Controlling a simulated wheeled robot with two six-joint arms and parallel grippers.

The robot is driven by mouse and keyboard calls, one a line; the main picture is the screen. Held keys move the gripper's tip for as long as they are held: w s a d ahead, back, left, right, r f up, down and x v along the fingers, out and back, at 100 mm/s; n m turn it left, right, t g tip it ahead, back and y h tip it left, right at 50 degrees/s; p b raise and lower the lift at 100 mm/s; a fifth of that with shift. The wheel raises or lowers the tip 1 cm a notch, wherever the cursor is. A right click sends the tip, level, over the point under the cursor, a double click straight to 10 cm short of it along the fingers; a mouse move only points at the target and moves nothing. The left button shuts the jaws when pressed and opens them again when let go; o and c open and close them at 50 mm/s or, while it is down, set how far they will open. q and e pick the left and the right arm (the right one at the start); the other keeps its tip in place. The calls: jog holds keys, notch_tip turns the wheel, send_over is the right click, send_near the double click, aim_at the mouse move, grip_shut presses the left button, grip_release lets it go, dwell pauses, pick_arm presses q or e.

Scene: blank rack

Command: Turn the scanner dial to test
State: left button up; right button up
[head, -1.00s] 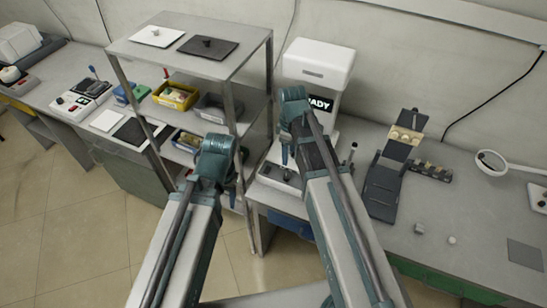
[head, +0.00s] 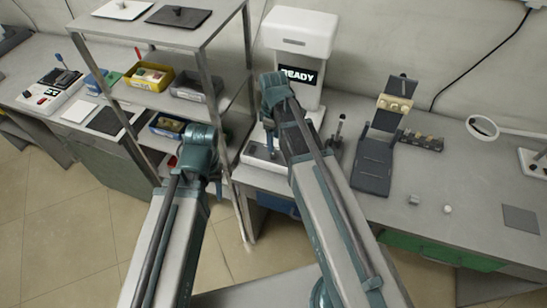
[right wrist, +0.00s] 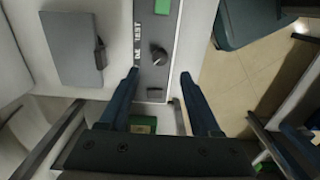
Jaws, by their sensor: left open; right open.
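The scanner is a white machine (head: 300,28) with a black screen reading READY, standing on the bench in the head view. Its dial is a small dark knob (right wrist: 158,55) on a grey panel in the right wrist view, with lettering including TEST beside it. My right gripper (right wrist: 159,76) is open, its two blue fingers apart on either side of the panel, with the dial showing between and beyond the tips. Contact is not visible. In the head view my right gripper (head: 269,127) is before the scanner and the arm hides the dial. My left gripper (head: 217,186) is by the rack's front, partly hidden.
A metal rack (head: 222,110) with trays and bins stands left of the scanner. A dark stand (head: 375,160) and a magnifier (head: 483,127) are on the bench to the right. A green button (right wrist: 162,7) sits beyond the dial.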

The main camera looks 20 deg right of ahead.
aim_at(274, 154)
notch_tip(274, 154, down, 7)
jog(key=b, duration=0.6)
jog(key=shift+f, duration=0.1)
grip_shut()
